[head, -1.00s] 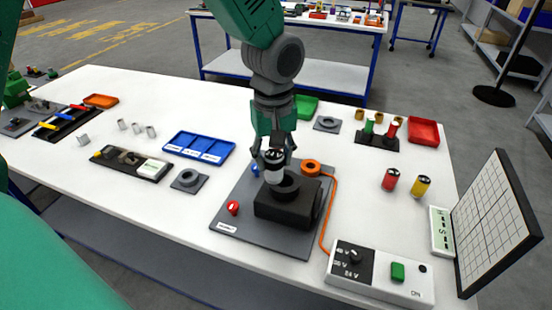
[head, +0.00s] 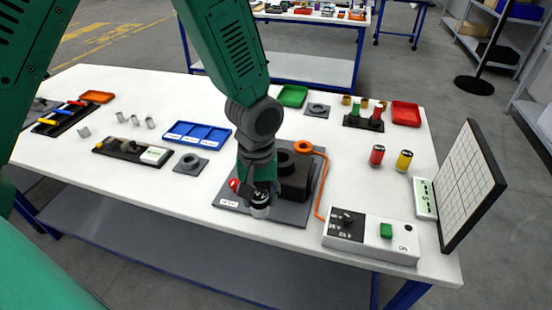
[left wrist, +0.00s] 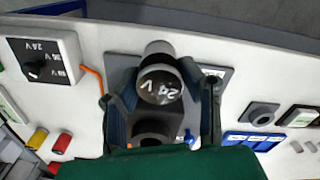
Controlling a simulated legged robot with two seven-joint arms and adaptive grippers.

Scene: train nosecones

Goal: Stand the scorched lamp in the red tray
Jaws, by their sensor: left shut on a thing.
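My left gripper (head: 258,188) points down and is shut on a lamp (head: 261,211), a short cylinder with a pale and a dark part. I cannot tell whether the dark end is scorching. The lamp is over the front part of the grey base plate, beside the black socket block (head: 294,188); its height above the plate is unclear. The red tray (head: 405,113) lies at the back right of the table and looks empty. My right gripper is out of view.
A red lamp (head: 377,155) and a yellow lamp (head: 404,161) stand right of the plate. A control box (head: 370,238) with an orange cable is at the front right. A black rack (head: 362,121) stands left of the red tray. A gridded panel (head: 474,185) rises at the right edge.

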